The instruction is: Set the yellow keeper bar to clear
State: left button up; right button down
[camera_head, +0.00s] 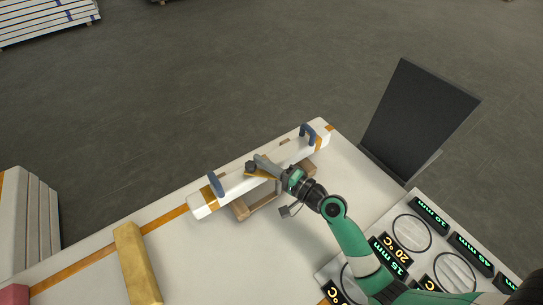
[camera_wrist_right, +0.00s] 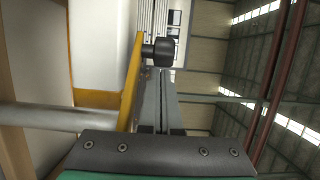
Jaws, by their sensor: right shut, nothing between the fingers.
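The yellow keeper bar (camera_head: 262,177) is a short flat bar at the middle of a white beam (camera_head: 233,185), with a dark round knob (camera_head: 250,168) at its far left end. In the right wrist view the bar (camera_wrist_right: 130,84) stands edge-on just left of my fingers, with the black knob (camera_wrist_right: 158,51) beyond the fingertips. My right gripper (camera_head: 260,161) is shut and empty, its fingers lying alongside the bar. It also shows in the wrist view (camera_wrist_right: 162,76). I cannot tell whether the fingers touch the bar. My left gripper is not in view.
The beam has two blue handles (camera_head: 215,184) and (camera_head: 307,133) and rests on wooden blocks (camera_head: 241,208). A yellow block (camera_head: 136,262) lies on the white table at left. A dark panel (camera_head: 420,115) stands at right, beside a panel of gauges (camera_head: 412,233).

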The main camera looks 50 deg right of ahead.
jog(key=shift+s+a, duration=0.1)
jog(key=shift+a, duration=0.25)
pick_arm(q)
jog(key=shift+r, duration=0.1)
pick_arm(e)
jog(key=shift+r, duration=0.1)
